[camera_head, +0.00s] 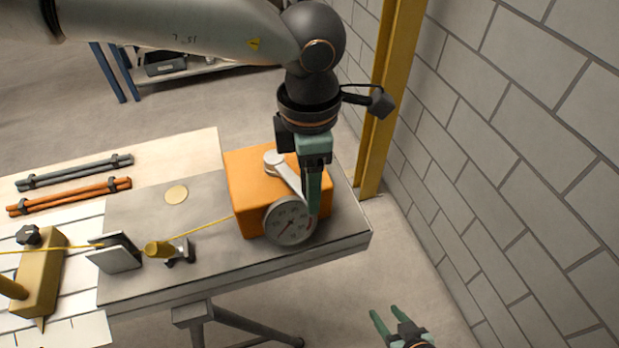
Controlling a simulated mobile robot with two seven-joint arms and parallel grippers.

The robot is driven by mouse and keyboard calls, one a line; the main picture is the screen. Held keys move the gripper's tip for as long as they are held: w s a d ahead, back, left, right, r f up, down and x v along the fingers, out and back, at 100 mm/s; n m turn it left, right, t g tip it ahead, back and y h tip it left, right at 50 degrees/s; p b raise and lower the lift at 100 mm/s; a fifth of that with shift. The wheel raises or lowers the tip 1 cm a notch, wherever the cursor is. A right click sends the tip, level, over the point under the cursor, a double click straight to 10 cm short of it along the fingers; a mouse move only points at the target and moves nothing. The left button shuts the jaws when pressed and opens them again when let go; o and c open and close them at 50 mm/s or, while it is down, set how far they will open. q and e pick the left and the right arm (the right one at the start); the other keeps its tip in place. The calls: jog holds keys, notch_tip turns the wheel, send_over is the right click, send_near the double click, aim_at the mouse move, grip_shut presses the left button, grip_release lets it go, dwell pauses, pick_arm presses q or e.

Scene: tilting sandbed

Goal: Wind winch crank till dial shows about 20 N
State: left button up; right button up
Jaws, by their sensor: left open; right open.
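The winch is an orange box (250,180) on a grey table. Its pale crank (287,175) runs over the box top from a round hub toward the lower right. The round dial (289,222) is on the box's front; its needle seems to point to the lower left, but the numbers are too small to read. My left gripper (312,205) is open, pointing down at the crank's outer end, and hides that end and the dial's upper right edge. I cannot tell whether it touches the crank. My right gripper (385,318) is open and empty at the bottom, off the table.
A yellow cord (205,222) runs left from the winch past a small yellow roller (158,249) and a metal bracket (115,255). A brass-coloured block (40,275) stands farther left. Grey and orange rods (70,195) lie behind it. A yellow post (388,90) and block wall close off the right.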

pick_arm(q)
jog(key=shift+f, duration=0.15)
grip_shut()
dwell(0.4)
dwell(1.0)
